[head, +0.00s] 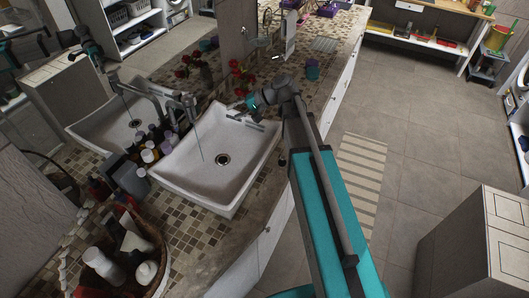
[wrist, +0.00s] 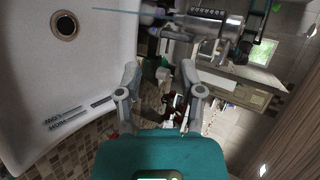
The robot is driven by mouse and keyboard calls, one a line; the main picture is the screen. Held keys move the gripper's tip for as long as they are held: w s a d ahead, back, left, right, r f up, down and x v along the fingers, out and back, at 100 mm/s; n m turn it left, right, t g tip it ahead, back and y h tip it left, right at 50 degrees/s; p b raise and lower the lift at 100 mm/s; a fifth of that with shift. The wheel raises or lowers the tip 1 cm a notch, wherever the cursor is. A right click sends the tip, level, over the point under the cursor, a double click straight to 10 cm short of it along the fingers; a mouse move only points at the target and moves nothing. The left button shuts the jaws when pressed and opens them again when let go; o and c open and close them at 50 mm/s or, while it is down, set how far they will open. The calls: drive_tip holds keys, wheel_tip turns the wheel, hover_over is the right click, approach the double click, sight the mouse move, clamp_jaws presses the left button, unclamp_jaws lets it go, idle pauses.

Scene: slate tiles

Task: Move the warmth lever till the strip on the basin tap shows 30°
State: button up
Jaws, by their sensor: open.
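The white basin (head: 190,180) stands on the mosaic counter, and its inside fills the left of the wrist view (wrist: 60,75). The grey metal tap (head: 188,106) is at its back, with a thin stream falling into the basin. In the wrist view the metal tap (wrist: 213,27) is at the top; a row of small dark marks shows on it, with no readable value. Two dark slots with lettering (wrist: 68,119) lie on the basin rim; I cannot make out a warmth lever. My gripper (head: 251,103) is open over the basin's right rim, its fingers apart and empty in the wrist view (wrist: 160,72).
Bottles (head: 148,152) crowd the basin's left side, and a wicker basket (head: 150,240) of toiletries stands in front. A mirror lines the back. The tiled floor to the right is mostly clear.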

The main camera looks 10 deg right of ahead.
drive_tip(key=s+d+f+n+g+h+b, duration=0.1)
drive_tip(key=s+d+f+n+h, duration=0.1)
drive_tip(key=s+d+f+h, duration=0.5)
drive_tip(key=shift+s+d+f+g+h, duration=0.15)
drive_tip(key=shift+s+f+g+h, duration=0.25)
drive_tip(key=shift+s+f+h, duration=1.45)
drive_tip(key=shift+s+r+y, duration=0.35)
drive_tip(key=shift+s+y, duration=0.1)
drive_tip(key=shift+y, duration=0.3)
drive_tip(key=shift+f, duration=0.1)
drive_tip(key=s+d+f+h+b, duration=0.2)
drive_tip(key=s+d+f+b, duration=0.1)
drive_tip(key=s+f+b, duration=0.2)
drive_tip(key=shift+s+d+f+n+g+b, duration=0.15)
drive_tip(key=shift+s+f+n+g+b, duration=0.2)
drive_tip(key=shift+f+b, duration=0.45)
